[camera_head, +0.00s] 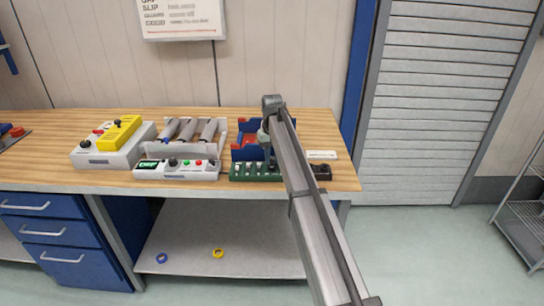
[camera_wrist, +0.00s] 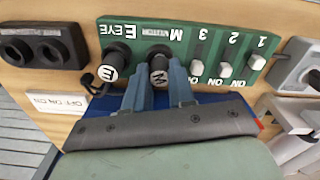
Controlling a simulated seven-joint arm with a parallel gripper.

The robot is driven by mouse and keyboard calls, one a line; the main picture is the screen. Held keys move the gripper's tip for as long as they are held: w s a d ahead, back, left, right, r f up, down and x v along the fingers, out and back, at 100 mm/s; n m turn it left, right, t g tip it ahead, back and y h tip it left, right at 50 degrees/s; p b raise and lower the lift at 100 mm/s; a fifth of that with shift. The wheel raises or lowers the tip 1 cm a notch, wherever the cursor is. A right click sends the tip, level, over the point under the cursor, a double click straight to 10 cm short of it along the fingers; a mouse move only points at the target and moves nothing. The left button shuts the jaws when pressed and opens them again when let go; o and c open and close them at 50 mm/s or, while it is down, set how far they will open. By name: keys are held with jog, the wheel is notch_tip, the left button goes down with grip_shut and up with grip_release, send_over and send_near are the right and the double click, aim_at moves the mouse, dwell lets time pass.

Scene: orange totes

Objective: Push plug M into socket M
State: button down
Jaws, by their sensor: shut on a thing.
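Plug M (camera_wrist: 159,73) is a black round plug with a white letter on its end. In the wrist view it stands at the green panel (camera_wrist: 205,38), below the M marking, where socket M is hidden behind it. I cannot tell how deep it sits. My gripper (camera_wrist: 160,88) has its two blue-grey fingers on either side of plug M and is shut on it. A second black plug (camera_wrist: 114,64), marked E, stands just left of it near the EYE marking. In the head view the green panel (camera_head: 250,172) is at the bench front, partly behind my arm.
A dark block (camera_wrist: 40,48) with two round openings lies left of the panel. Several white switches (camera_wrist: 226,69) line the panel's right. A white ON/OFF label (camera_wrist: 48,103) lies below the block. A blue and red holder (camera_head: 240,152) and a grey control box (camera_head: 178,170) stand nearby.

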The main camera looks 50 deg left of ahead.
jog(key=c, duration=0.9)
grip_release()
jog(key=shift+o, duration=0.2)
notch_tip(320, 180, up, 14)
jog(key=shift+f, duration=0.15)
